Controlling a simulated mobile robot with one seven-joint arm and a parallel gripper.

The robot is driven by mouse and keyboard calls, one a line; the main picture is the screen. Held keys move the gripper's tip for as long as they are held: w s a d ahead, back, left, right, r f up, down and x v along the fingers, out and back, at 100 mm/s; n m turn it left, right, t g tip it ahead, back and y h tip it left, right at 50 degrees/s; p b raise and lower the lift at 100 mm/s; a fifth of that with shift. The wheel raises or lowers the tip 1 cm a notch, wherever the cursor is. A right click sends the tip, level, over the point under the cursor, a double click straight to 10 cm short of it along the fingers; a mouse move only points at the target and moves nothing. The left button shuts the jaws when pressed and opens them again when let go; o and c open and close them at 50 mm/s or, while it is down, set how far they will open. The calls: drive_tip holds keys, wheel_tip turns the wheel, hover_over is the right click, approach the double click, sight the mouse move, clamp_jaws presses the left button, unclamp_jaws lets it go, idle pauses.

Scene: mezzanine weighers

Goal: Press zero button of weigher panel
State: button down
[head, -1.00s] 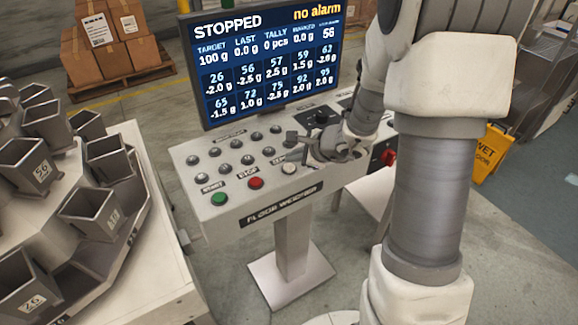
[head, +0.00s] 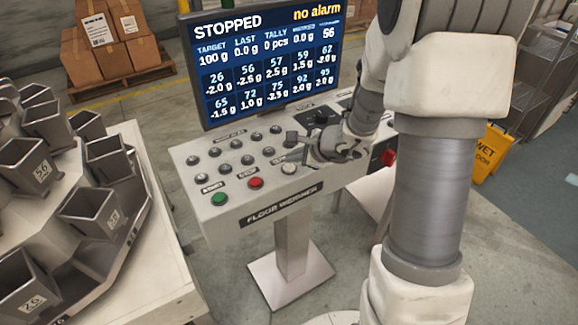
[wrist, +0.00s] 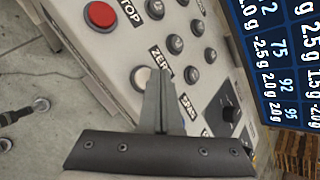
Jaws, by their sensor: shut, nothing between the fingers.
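The weigher panel (head: 262,198) is a light grey sloped console with a labelled row of green, red and white buttons along its front. The white zero button (head: 289,168) is at the right of that row. In the wrist view the white button (wrist: 141,78) sits beside its ZERO label, which is partly covered by my fingers. My gripper (head: 304,158) is shut and empty, with its fingertips close beside the white button on its right. In the wrist view my gripper (wrist: 158,80) overlaps the button's right edge; I cannot tell whether it touches.
The red stop button (head: 256,183) and green start button (head: 219,199) are to the left, with several grey buttons behind. The display (head: 265,60) reads STOPPED and no alarm. A black knob (head: 321,117) and red switch (head: 388,157) are to the right. Weigher buckets (head: 92,213) stand left.

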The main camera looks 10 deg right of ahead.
sight(293, 169)
drive_tip(key=shift+f, duration=0.2)
drive_tip(key=shift+f+b, duration=0.3)
drive_tip(key=shift+b, duration=0.45)
drive_tip(key=shift+f+b, duration=0.4)
drive_tip(key=shift+b, duration=0.2)
idle(0.5)
idle(0.4)
drive_tip(key=shift+r+p, duration=0.55)
drive_tip(key=shift+r, duration=0.3)
drive_tip(key=shift+r+p, duration=1.95)
drive_tip(key=shift+r, duration=0.6)
